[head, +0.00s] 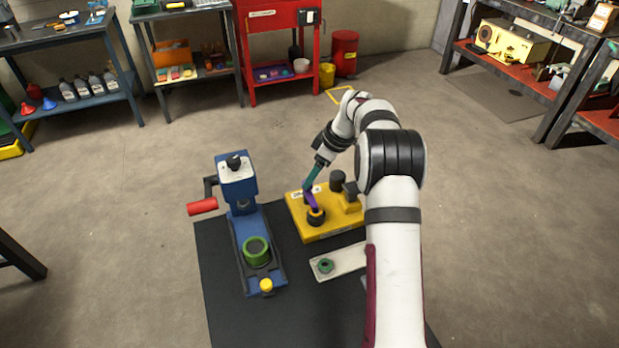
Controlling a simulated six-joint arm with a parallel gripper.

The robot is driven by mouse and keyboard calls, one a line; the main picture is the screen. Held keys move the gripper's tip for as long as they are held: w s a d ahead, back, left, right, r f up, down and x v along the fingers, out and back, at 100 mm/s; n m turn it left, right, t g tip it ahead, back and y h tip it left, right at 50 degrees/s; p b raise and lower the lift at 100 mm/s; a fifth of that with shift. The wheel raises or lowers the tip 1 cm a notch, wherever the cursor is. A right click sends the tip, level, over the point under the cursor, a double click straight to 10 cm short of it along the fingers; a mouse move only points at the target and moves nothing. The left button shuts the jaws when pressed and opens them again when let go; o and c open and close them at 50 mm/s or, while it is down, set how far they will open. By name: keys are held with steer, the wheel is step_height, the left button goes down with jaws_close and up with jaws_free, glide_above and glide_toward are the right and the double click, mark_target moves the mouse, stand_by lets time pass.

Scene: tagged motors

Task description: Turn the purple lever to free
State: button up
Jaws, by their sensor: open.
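The purple lever (311,201) is on a yellow base (318,231) on the dark table. It rises from a round dark hub (316,217) at the front of the base and leans up and to the left. My gripper (307,187) reaches down from the upper right, with teal fingers at the top end of the lever. The jaws are open. I cannot tell whether the fingers touch the lever or stand around it. A white label with dark marks on the base lies partly behind the fingers and is too small to read.
A blue press (240,190) with a red handle (202,207) and a green ring (256,251) stands left of the base. A pale plate (338,262) with a green part (326,266) lies in front. Black posts (338,181) rise from the base close right of my gripper.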

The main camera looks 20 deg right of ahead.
mark_target(310, 194)
steer(key=x, duration=0.3)
steer(key=shift+f, duration=0.1)
jaws_close()
